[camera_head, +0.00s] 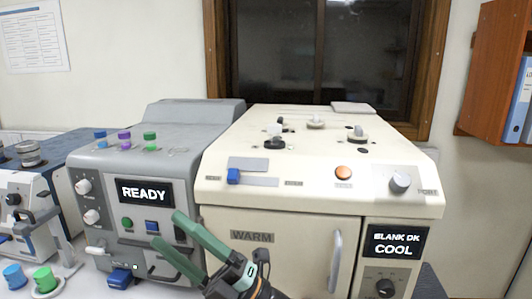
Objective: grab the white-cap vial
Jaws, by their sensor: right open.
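Several small pale-topped pieces stand on top of the cream machine (310,160). One whitish piece (275,130) sits in a dark round seat, and it may be the white-cap vial, but it is too small to tell. Another pale piece (316,121) stands to its right, on a light disc. My right gripper (168,229) is in front of the machines, low in the picture. Its two green fingers point up and left, spread apart with nothing between them. The fingers overlap the front of the grey machine in the view. My left gripper is out of view.
The grey machine (150,165) reads READY and has blue, purple and green caps on top. A blue cap (14,275) and a green cap (45,279) stand at the lower left. An orange-brown shelf (490,80) hangs at the right.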

